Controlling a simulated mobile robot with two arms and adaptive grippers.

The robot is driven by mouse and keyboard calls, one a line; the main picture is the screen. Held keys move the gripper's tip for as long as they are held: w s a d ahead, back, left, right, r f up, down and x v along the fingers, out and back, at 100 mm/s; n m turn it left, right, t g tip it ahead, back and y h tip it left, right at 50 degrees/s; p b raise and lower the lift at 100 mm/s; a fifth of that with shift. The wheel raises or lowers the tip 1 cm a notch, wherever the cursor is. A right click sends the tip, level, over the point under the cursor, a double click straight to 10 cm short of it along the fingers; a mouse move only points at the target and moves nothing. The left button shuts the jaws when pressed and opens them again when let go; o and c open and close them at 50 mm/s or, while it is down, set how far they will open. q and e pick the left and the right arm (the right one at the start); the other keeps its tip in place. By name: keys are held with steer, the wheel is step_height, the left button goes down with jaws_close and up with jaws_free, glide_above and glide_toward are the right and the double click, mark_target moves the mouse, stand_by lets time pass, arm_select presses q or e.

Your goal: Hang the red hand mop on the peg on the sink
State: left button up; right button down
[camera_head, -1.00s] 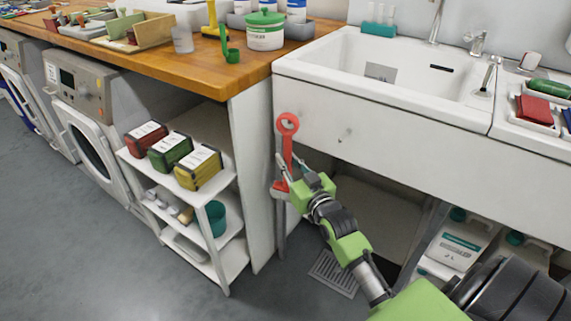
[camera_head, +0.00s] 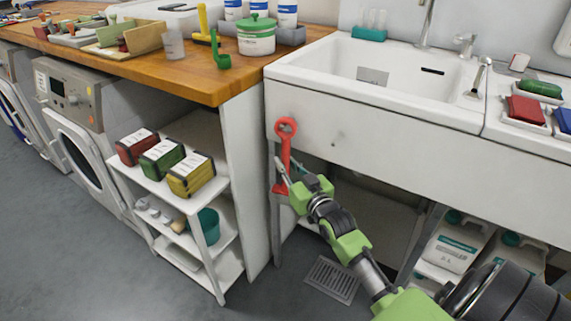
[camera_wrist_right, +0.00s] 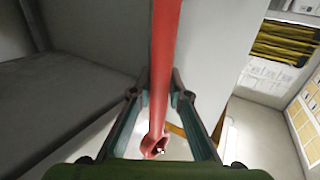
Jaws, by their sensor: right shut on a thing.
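The red hand mop (camera_head: 285,145) is upright in front of the sink's (camera_head: 400,155) left front corner, its ring at the top. My right gripper (camera_head: 284,172) is shut on its handle below the ring. In the right wrist view the red handle (camera_wrist_right: 163,50) runs between the two fingers of the right gripper (camera_wrist_right: 160,88). A small peg (camera_head: 334,143) sits on the sink's white front face, to the right of the ring; the ring is apart from it. My left gripper is out of view.
A white shelf unit (camera_head: 222,190) with several boxes stands left of the sink, under the wooden counter (camera_head: 200,85). White bottles (camera_head: 455,242) stand below the sink at right. A floor drain (camera_head: 332,278) lies below my right arm.

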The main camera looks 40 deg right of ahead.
steer(key=shift+r, duration=0.1)
steer(key=c, duration=1.8)
jaws_free()
steer(key=shift+c, duration=0.2)
